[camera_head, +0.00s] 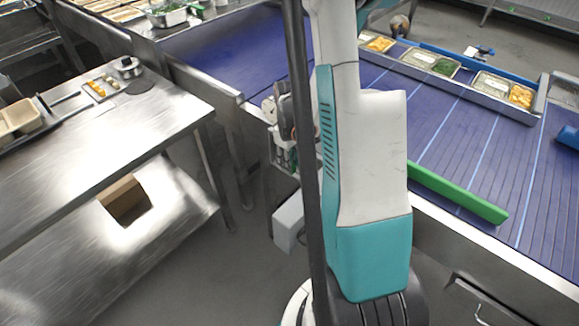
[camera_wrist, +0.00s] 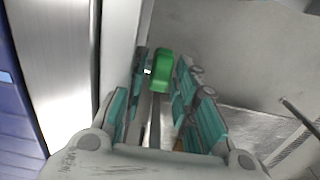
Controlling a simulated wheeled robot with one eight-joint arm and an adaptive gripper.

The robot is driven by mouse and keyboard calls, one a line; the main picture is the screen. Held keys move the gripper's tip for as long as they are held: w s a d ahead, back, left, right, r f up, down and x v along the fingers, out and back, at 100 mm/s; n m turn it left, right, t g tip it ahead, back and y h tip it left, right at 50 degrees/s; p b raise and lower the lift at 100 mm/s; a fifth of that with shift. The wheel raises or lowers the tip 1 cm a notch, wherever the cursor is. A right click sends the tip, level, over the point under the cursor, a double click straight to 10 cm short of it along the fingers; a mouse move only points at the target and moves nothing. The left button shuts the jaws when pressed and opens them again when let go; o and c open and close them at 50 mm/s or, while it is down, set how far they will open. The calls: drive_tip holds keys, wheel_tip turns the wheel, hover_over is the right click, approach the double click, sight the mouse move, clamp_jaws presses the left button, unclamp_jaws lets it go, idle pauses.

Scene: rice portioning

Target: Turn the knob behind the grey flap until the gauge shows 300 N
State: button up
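In the head view, my gripper (camera_head: 283,140) hangs beside the conveyor's steel side, partly hidden by my arm. In the wrist view, my gripper (camera_wrist: 163,80) has its fingers parted on both sides of a small green part (camera_wrist: 162,70), which could be the knob. I cannot tell whether the fingers press on it. A grey box (camera_head: 288,222) sits low against the conveyor's side in the head view; I cannot tell whether it is the flap. I cannot make out the gauge or its reading in either view.
The blue conveyor (camera_head: 478,135) lies to the right with a green bar (camera_head: 458,193) and food trays (camera_head: 432,62). A steel table (camera_head: 120,115) stands at left, with a cardboard box (camera_head: 124,198) on its lower shelf. The floor between them is clear.

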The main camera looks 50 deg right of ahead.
drive_tip(key=shift+f, duration=0.5)
clamp_jaws()
drive_tip(key=shift+s+f+t+b, duration=0.15)
drive_tip(key=shift+s+t+b, duration=0.15)
drive_tip(key=shift+t+b, duration=0.7)
drive_tip(key=shift+t, duration=0.6)
unclamp_jaws()
